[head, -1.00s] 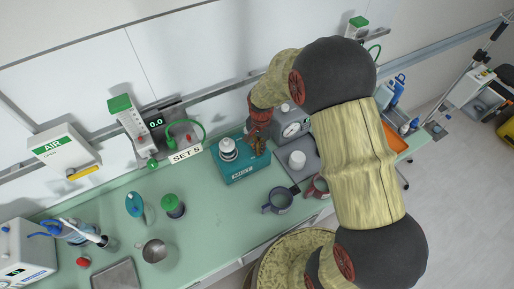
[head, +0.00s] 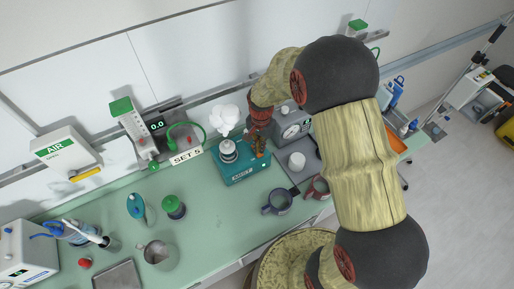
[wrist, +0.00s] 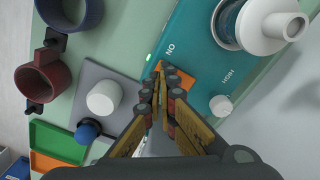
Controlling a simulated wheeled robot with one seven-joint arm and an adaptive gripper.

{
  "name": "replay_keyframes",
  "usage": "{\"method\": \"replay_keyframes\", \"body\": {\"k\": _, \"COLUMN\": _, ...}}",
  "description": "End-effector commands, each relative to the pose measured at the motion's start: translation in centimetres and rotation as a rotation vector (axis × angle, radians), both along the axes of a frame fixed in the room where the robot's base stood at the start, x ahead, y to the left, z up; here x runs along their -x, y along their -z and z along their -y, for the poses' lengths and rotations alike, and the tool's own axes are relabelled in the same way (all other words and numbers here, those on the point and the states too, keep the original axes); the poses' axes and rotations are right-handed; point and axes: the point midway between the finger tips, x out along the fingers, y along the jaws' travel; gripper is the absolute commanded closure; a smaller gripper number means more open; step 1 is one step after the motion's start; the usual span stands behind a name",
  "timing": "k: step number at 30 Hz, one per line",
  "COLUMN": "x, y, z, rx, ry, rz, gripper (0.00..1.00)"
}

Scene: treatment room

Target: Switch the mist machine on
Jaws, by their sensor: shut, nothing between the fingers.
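The mist machine (head: 240,174) is a teal box with MIST on its front, standing on the green counter by the wall. A white nozzle cup (head: 228,151) sits on its top, with a white cloud of mist (head: 224,119) above it. In the wrist view the teal top (wrist: 195,58) shows ON and HIGH lettering, a white knob (wrist: 221,106), a lit green lamp (wrist: 148,57) and an orange switch patch (wrist: 185,79). My gripper (wrist: 165,72) is shut and empty, its fingertips over the orange patch and partly hiding it. Whether they touch it I cannot tell. My gripper (head: 258,147) also shows in the head view.
A grey gauge unit (head: 291,124) and a white jar (head: 297,160) stand right of the machine. A blue mug (head: 278,202) and a red mug (head: 317,188) stand in front. Green-capped items and a steel jug (head: 159,254) are left. The middle counter is clear.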

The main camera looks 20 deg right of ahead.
Motion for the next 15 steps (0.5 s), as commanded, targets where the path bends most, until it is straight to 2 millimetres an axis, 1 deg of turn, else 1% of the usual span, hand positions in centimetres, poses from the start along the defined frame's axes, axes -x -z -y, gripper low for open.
{"method": "replay_keyframes", "body": {"k": 1, "x": 0.0, "y": -0.6, "z": 0.0, "rx": 0.0, "ry": 0.0, "rz": 0.0, "gripper": 1.0}}
{"method": "replay_keyframes", "body": {"k": 15, "x": 0.1, "y": -3.9, "z": 0.0, "rx": 0.0, "ry": 0.0, "rz": -0.001, "gripper": 1.0}}
